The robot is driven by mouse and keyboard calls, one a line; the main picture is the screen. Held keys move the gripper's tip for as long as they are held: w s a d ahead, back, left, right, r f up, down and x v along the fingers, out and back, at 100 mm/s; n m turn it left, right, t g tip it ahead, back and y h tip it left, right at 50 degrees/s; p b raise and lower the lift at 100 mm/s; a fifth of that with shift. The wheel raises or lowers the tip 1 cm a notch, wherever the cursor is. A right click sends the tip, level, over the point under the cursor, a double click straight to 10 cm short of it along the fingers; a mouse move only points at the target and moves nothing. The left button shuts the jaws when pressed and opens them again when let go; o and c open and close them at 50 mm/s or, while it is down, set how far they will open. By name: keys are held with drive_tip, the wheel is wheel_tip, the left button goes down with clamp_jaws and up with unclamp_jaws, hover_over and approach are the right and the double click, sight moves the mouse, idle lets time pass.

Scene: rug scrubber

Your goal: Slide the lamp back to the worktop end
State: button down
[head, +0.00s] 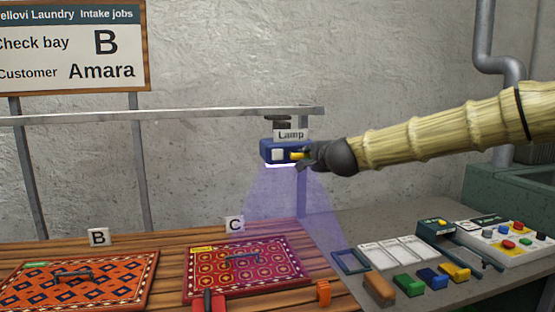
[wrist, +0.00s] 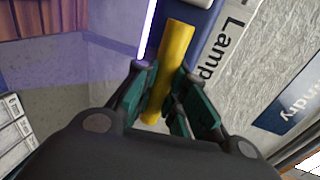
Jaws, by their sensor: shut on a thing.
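The lamp (head: 278,152) is a blue box with a white square on its front and a "Lamp" label above it. It hangs from a metal rail (head: 180,115), near the rail's right end, and casts a violet beam downward. My gripper (head: 303,156) comes in from the right and is shut on the lamp's yellow handle. In the wrist view the yellow handle (wrist: 175,60) stands between the two green-padded fingers, with the lamp's blue side (wrist: 200,40) behind it. The worktop (head: 350,225) is grey and lies below right of the lamp.
Rug C (head: 210,285) and rug B (head: 110,298) lie on the wooden slats to the left, with label cards behind them. Brushes, cards, a tray frame and a button panel (head: 505,240) stand on the worktop. A sign (head: 70,45) hangs upper left. The air around the lamp looks clear.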

drive_tip(key=w+d, duration=0.2)
drive_tip(key=d, duration=0.5)
drive_tip(key=shift+w+d+f, duration=0.15)
drive_tip(key=shift+d+f, duration=0.1)
drive_tip(key=c, duration=1.5)
unclamp_jaws()
drive_tip(key=shift+d+r, duration=0.1)
drive_tip(key=shift+d, duration=0.1)
drive_tip(key=shift+o, duration=0.2)
drive_tip(key=shift+a+r, duration=0.1)
drive_tip(key=shift+a, duration=0.05)
drive_tip(key=v, duration=1.2)
drive_tip(key=shift+a, duration=0.1)
